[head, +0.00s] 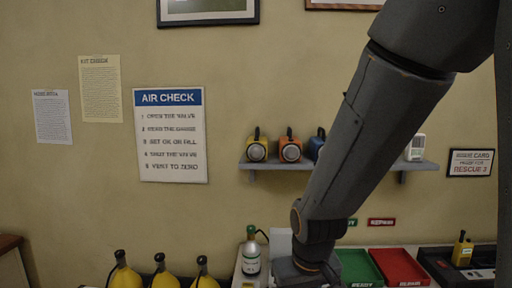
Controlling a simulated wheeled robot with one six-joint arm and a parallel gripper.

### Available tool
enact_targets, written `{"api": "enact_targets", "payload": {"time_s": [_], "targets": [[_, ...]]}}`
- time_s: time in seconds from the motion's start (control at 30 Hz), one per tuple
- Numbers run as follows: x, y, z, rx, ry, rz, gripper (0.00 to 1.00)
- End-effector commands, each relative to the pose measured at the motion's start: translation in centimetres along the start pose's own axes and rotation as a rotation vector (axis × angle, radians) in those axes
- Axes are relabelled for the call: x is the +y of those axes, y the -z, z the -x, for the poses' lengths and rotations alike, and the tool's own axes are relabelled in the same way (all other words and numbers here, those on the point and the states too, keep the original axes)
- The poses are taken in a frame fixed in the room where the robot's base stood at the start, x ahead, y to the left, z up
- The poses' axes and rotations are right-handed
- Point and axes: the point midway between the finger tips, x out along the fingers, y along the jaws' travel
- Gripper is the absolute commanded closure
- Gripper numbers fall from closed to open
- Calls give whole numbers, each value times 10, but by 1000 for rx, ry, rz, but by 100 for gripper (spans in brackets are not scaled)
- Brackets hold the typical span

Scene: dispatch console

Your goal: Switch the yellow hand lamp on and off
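The yellow hand lamp (257,150) stands upright on the wall shelf (272,164), at the shelf's left end. It has a dark handle on top and a round pale lens facing me. I cannot tell from the lens whether it is lit. An orange hand lamp (290,150) stands just to its right, and a blue one (317,145) beyond that is partly hidden by my arm. My arm comes down from the upper right, and its wrist reaches the bottom edge, well below the shelf. My gripper is out of the picture.
Below stand a green-and-white bottle (251,252), several yellow cylinders (160,275), a green tray (361,268) and a red tray (399,268). A yellow radio (462,250) is at right. A white device (415,148) is on the shelf's right end.

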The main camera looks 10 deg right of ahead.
Motion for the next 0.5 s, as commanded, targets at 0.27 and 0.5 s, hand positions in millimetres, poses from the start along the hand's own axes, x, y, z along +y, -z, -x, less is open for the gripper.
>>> {"api": "enact_targets", "payload": {"time_s": [0.27,0.5], "targets": [[0,0,0,0,0,0,74],[0,0,0,0,0,0,100]]}}
